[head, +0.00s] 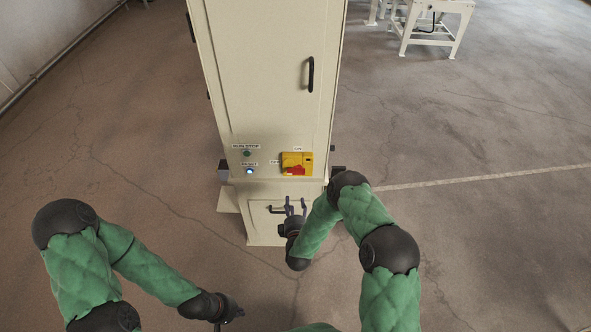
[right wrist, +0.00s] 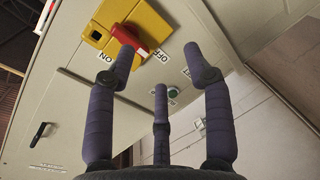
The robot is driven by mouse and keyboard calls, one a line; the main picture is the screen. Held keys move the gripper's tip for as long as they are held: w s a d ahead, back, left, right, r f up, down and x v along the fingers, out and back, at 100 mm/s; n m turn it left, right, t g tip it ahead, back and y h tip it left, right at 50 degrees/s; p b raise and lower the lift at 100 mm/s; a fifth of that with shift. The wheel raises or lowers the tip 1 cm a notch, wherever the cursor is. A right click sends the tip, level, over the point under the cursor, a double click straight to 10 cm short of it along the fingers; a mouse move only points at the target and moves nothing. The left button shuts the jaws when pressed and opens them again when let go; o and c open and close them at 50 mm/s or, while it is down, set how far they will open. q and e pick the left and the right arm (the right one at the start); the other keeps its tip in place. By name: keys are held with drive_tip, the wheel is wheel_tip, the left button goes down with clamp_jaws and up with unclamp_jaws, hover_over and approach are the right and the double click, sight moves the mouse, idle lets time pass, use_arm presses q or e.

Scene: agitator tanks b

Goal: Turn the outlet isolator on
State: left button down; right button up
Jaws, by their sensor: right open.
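The outlet isolator is a yellow plate (head: 306,158) with a red handle (head: 296,170) on the front of the cream cabinet. In the right wrist view the red handle (right wrist: 129,40) stands out from the yellow plate (right wrist: 150,20), with ON and OFF labels beside it. I cannot tell exactly which label it points at. My right gripper (head: 289,204) is open and empty below the isolator. In the right wrist view one fingertip overlaps the handle; I cannot tell whether they touch. My left gripper (head: 238,311) is low at the front, its jaws unclear.
The cabinet (head: 270,85) has a black door handle (head: 311,74), a green button (head: 247,153) and a lit blue-white button (head: 250,171) left of the isolator. A cream frame (head: 428,28) stands at the back right. The floor around the cabinet is clear.

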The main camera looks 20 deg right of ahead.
sight(296, 173)
drive_tip(key=shift+n+t+h, duration=0.8)
drive_tip(key=shift+n+t, duration=0.1)
drive_tip(key=w+d+r, duration=0.1)
drive_tip(key=w, duration=0.2)
drive_tip(key=w+d+r, duration=0.1)
drive_tip(key=w, duration=0.3)
drive_tip(key=w+d+r+b, duration=0.1)
drive_tip(key=w, duration=0.3)
drive_tip(key=shift+d+r, duration=0.3)
drive_tip(key=shift+r, duration=0.05)
drive_tip(key=shift+c, duration=0.3)
clamp_jaws()
